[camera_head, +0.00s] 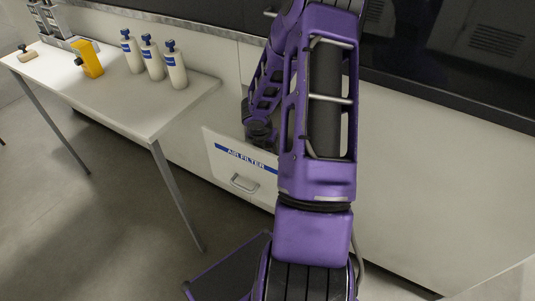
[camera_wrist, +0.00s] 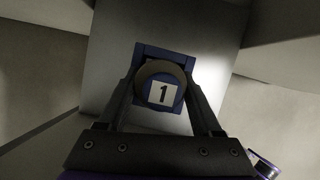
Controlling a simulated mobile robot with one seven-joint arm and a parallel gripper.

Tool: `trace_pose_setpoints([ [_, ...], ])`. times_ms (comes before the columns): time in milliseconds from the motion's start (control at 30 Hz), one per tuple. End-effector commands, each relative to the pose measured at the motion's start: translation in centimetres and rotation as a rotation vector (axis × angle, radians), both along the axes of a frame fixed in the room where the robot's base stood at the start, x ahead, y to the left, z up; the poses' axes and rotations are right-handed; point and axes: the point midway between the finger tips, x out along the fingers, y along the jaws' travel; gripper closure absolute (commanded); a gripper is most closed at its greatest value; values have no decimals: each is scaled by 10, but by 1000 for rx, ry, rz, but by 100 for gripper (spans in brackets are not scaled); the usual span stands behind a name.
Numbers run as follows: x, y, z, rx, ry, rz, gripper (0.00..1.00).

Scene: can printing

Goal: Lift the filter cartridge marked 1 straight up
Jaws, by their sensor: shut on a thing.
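The filter cartridge marked 1 (camera_wrist: 162,92) shows in the wrist view as a round blue end with a black 1 on a white label. It sits at a square blue opening (camera_wrist: 147,50) in a grey surface. My gripper (camera_wrist: 162,86) has its two dark fingers shut on the cartridge, one on each side. How far the cartridge stands in the opening cannot be told. In the head view my purple arm hides the cartridge, and my gripper is not clearly seen there.
A white panel labelled AIR FILTER (camera_head: 240,165) with a handle stands out from the machine (camera_head: 430,150). A table (camera_head: 130,105) on the left holds several white bottles (camera_head: 152,60) and a yellow object (camera_head: 90,60). The floor below the table is clear.

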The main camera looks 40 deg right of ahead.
Motion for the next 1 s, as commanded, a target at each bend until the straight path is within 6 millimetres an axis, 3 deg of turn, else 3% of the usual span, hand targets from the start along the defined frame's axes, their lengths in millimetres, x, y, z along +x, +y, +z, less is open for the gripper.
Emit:
trace_pose_setpoints([
  [167, 0, 0, 7, -2, -1, 1, 98],
  [600, 0, 0, 88, -2, -3, -1, 98],
  [767, 0, 0, 100, -1, -1, -1, 98],
  [1000, 0, 0, 100, 0, 0, 1, 98],
])
